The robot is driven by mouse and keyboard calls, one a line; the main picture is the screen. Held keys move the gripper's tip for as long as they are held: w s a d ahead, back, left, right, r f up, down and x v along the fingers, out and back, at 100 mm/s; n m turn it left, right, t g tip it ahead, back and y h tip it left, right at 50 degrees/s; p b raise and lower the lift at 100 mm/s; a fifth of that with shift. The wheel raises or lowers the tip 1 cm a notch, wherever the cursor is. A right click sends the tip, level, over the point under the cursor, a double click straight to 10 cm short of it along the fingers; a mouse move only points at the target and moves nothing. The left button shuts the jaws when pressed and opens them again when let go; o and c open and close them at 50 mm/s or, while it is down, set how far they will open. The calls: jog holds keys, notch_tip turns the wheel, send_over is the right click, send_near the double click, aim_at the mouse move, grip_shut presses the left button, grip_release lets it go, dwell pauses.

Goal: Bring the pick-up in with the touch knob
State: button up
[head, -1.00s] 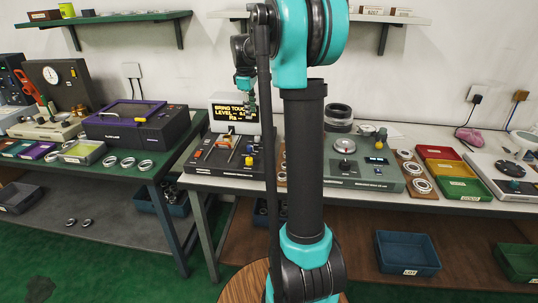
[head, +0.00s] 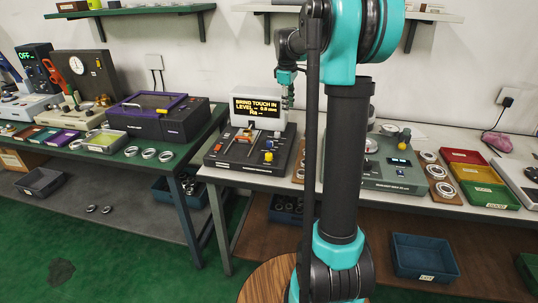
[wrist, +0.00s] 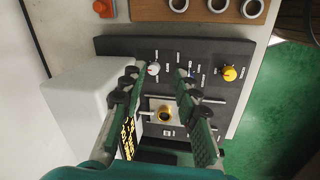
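The measuring station (head: 222,152) is a dark panel with a screen (head: 257,106) reading "BRING TOUCH IN", a level line and "Ra". The labels are too small to read, so I cannot tell which is the touch knob. My gripper (wrist: 157,76) is open, its fingertips appearing either side of the pale knob; contact is not visible. In the head view, my gripper (head: 290,100) hangs beside the screen's right edge. The pick-up is not clearly distinguishable.
A wooden board with rings (wrist: 198,10) lies beside the panel. A grey-green instrument (head: 382,178) stands to the right, then red, yellow and green trays (head: 470,176). A purple-lidded machine (head: 160,122) stands on the left table. Green floor lies in front.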

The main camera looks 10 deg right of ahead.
aim_at(269, 154)
jog(key=o, duration=0.3)
jog(key=s+a+r+g+y, duration=0.1)
jog(key=s+a+r+g, duration=0.1)
jog(key=s+a, duration=0.6)
jog(key=shift+s+a, duration=0.4)
jog(key=shift+s, duration=0.15)
jog(key=f, duration=1.7)
jog(key=shift+s+a, duration=0.2)
jog(key=shift+s, duration=0.05)
grip_shut()
jog(key=m, duration=0.6)
jog(key=shift+s+r+m+y, duration=0.1)
jog(key=shift+m+y, duration=0.2)
jog(key=shift+m, duration=0.1)
jog(key=m, duration=0.6)
jog(key=shift+a+m, duration=0.1)
jog(key=shift+m, duration=0.3)
